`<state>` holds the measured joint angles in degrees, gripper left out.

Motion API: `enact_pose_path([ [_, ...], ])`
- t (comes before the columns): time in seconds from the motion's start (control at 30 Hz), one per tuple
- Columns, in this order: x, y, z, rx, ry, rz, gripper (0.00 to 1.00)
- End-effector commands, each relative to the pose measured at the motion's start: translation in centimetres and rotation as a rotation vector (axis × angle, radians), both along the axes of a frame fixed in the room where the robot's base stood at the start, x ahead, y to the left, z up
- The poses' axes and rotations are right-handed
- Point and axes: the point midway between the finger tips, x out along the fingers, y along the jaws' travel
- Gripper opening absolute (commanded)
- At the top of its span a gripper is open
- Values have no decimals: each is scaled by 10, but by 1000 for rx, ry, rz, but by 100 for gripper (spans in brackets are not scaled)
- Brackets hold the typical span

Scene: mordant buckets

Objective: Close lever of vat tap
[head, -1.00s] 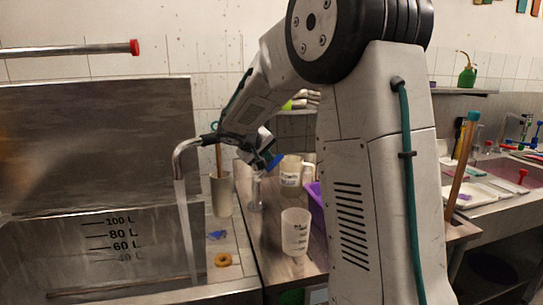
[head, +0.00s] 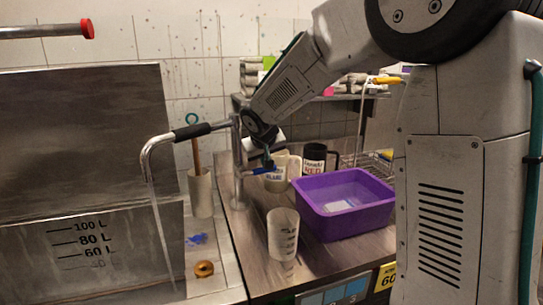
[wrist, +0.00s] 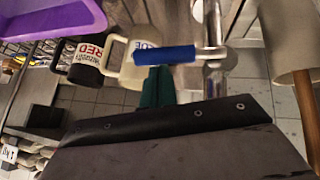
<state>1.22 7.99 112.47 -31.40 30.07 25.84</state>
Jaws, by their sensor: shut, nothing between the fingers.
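The vat tap is a metal post (head: 238,165) with a black-sleeved spout (head: 165,142) over the steel vat (head: 90,245). A thin stream of water (head: 161,230) falls from the spout into the vat. The tap's blue lever (head: 262,170) points out sideways from the post. In the wrist view, the blue lever (wrist: 165,56) lies crosswise just beyond my fingertips, joined to the post (wrist: 213,80). My gripper (wrist: 157,88) is shut and empty, its green fingers close to the lever. I cannot tell if they touch it.
A purple tub (head: 345,222), a white beaker (head: 283,235), a cream mug (head: 284,168) and a black mug (head: 315,158) stand on the steel counter right of the post. A cylinder with a wooden stick (head: 200,195) stands behind the spout.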

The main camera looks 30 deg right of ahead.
Motion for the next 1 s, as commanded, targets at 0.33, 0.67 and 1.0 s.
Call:
enact_pose_path([
  [0.33,-1,-4,-6,-2,2,-1,0],
  [0.67,-1,-5,-6,-1,2,-2,0],
  [1.0,-10,1,17,-2,-2,2,0],
])
